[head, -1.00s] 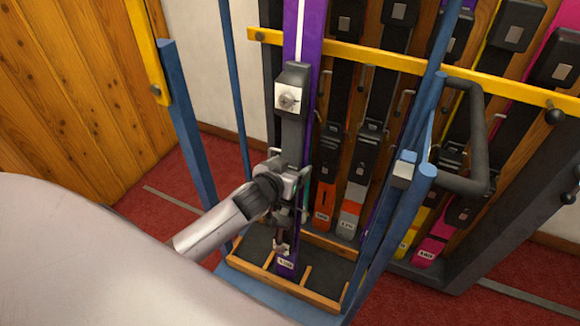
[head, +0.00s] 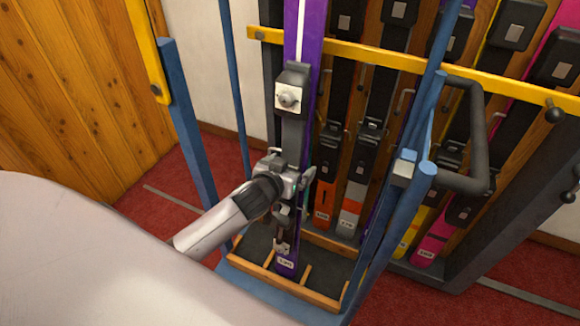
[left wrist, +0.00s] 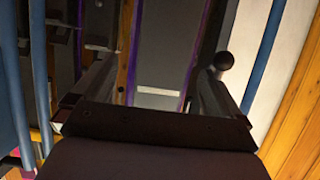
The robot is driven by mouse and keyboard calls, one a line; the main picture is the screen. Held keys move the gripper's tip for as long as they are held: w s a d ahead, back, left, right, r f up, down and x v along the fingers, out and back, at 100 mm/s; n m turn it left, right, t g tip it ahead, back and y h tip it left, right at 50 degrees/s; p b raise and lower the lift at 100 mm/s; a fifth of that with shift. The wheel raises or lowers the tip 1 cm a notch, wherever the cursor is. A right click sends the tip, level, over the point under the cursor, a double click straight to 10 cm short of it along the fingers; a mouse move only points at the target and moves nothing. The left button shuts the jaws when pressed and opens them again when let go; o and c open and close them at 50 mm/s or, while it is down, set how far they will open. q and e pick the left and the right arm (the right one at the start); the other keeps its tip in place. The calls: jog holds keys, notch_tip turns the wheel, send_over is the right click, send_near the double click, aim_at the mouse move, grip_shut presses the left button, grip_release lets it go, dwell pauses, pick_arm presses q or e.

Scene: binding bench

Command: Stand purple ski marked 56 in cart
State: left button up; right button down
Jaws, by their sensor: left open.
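The purple ski (head: 306,35) stands nearly upright, its lower end in the slotted base tray (head: 322,298) of the blue cart (head: 188,130). Its small label is too small to read surely. A black and silver binding sits on its face. My left gripper (head: 293,181) is at the ski's lower middle, jaws open around the binding part. In the left wrist view the ski (left wrist: 165,60) shows between the spread fingers, dark with purple edges. My right gripper is not in view.
A yellow rail (head: 400,62) crosses behind the ski. Several other skis, including a pink one (head: 437,245), stand in a dark rack (head: 500,230) behind. A black cart handle (head: 480,140) is at right. Wooden dividers part the tray, which has empty slots beside the ski.

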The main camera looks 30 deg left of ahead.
pick_arm(q)
jog(key=shift+s+r, duration=0.1)
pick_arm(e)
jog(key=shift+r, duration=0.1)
pick_arm(q)
jog(key=shift+s+r+p, duration=0.3)
jog(key=shift+s+p, duration=0.3)
jog(key=shift+p, duration=0.05)
jog(key=shift+p+v, duration=1.65)
jog(key=shift+v, duration=0.65)
jog(key=p+v, duration=0.4)
jog(key=v, duration=0.2)
jog(key=shift+s+r, duration=0.2)
jog(key=shift+s, duration=0.2)
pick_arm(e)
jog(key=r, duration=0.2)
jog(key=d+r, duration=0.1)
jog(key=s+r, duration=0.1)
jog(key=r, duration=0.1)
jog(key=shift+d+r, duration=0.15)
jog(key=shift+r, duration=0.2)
pick_arm(q)
jog(key=shift+s, duration=0.1)
jog(key=s, duration=0.5)
jog(key=shift+s+d+p, duration=0.15)
jog(key=shift+d+p, duration=0.05)
jog(key=shift+p, duration=0.15)
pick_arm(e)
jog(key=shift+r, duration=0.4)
